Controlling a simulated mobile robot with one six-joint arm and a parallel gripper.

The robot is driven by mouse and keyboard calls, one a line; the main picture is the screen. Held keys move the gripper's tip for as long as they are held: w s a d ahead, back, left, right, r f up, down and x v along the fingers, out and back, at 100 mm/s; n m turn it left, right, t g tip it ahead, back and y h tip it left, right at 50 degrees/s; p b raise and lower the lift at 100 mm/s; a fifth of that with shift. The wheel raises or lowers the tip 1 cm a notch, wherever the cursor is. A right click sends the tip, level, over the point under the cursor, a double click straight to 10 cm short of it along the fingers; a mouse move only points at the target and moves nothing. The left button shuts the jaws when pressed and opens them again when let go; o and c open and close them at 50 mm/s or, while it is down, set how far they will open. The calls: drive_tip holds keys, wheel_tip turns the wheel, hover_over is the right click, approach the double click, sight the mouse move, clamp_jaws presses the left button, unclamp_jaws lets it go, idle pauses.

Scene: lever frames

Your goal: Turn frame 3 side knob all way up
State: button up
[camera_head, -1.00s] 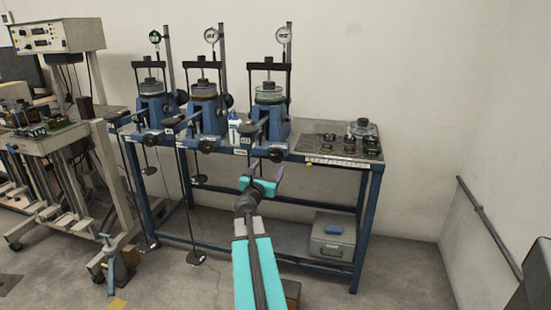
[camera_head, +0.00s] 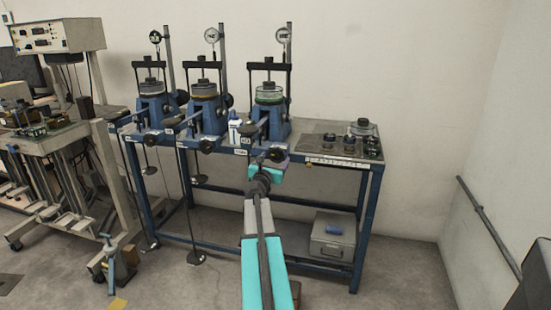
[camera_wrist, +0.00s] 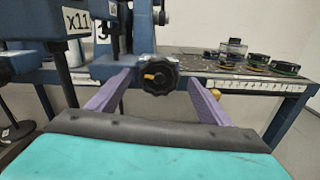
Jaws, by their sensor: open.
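Frame 3, the rightmost blue lever frame (camera_head: 270,118) with a green-ringed cell, stands on the blue bench. A black lobed knob (camera_wrist: 158,77) with a small orange mark sits low on its blue base in the wrist view. My gripper (camera_wrist: 160,84) is open, with one purple finger on each side of the knob. I see space between the fingers and the knob, and cannot tell how deep the knob sits between them.
Two similar lever frames (camera_head: 204,112) stand to the left, with hanging rods and weights below. A tray with dark round pieces (camera_head: 330,145) lies on the bench to the right. A grey box (camera_head: 332,240) rests on the lower shelf.

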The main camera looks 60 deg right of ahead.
sight(277, 155)
drive_tip(key=shift+x, duration=1.15)
drive_tip(key=c, duration=1)
drive_tip(key=shift+c, duration=0.2)
